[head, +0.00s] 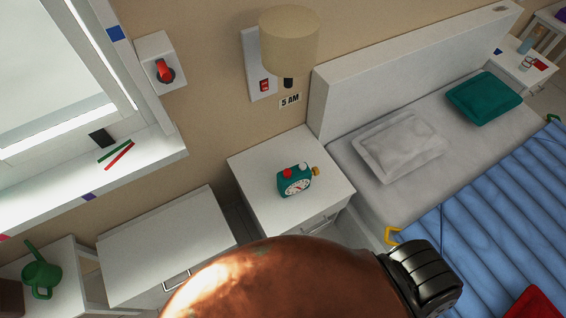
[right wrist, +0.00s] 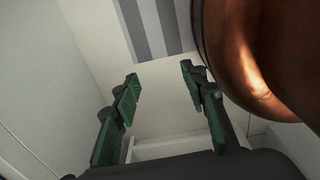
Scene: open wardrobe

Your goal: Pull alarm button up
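A teal alarm clock (head: 294,183) with a white dial stands on the white nightstand (head: 250,163) in the head view. A red button (head: 288,172) sits on its top, and a yellow-orange knob (head: 316,171) is at its right side. Whether the button is up or down is too small to tell. My right gripper (right wrist: 159,76) shows in the right wrist view with its green-padded fingers apart and nothing between them. The clock is not visible in that view. My left gripper is in neither view.
A lamp (head: 289,38) and a "5 AM" sign (head: 290,101) are on the wall above the nightstand. A bed with a blue blanket (head: 480,210) lies to the right. A white cabinet (head: 165,245) and a green watering can (head: 40,272) are to the left.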

